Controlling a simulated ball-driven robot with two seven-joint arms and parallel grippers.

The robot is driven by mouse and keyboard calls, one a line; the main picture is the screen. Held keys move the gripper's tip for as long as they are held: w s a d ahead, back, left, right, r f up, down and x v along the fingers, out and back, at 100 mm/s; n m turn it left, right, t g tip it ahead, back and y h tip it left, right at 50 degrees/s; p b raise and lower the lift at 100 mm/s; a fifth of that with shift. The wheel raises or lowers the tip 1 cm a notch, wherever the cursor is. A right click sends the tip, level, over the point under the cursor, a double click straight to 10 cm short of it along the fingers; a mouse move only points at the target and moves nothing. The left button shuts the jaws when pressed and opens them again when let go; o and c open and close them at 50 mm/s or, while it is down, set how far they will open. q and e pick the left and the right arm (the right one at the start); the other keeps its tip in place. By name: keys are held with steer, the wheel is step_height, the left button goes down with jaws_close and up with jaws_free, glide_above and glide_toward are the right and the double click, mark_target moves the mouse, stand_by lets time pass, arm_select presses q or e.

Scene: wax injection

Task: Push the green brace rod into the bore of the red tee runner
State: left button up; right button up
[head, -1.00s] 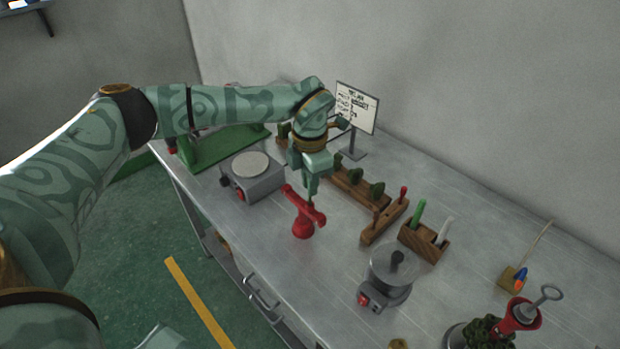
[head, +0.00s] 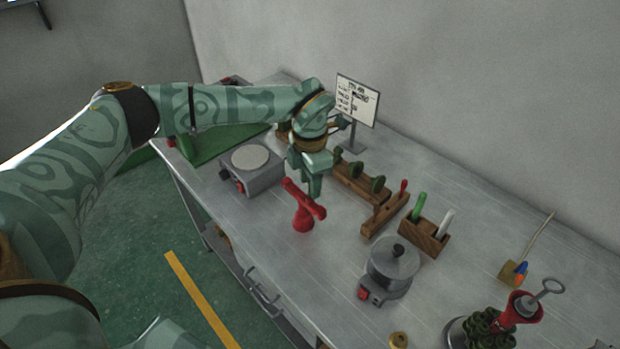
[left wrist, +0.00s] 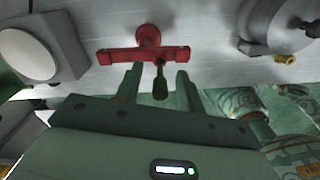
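The red tee runner (head: 303,214) stands upright on the metal table, its crossbar on top. It also shows in the left wrist view (left wrist: 118,55). A dark olive-green rod (left wrist: 160,88), which looks like the brace rod, points from the crossbar towards my wrist camera. How deep its thin end sits in the bore cannot be told. My left gripper (head: 315,194) is just behind the tee in the head view. In the left wrist view its two fingers (left wrist: 158,84) stand apart on either side of the rod, with gaps. My right gripper is not in view.
A grey hotplate (head: 254,170) stands left of the tee, and a grey lidded pot (head: 393,265) stands to its right. Behind are a wooden rack (head: 350,185) with green pieces, a wooden tool block (head: 425,237) and a sign (head: 357,101). The table's front is clear near the tee.

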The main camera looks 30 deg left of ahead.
arm_select(q)
steer(key=shift+r, duration=0.1)
step_height(320, 180, up, 16)
steer(key=p, duration=0.1)
steer(key=shift+p, duration=0.3)
stand_by(0.3)
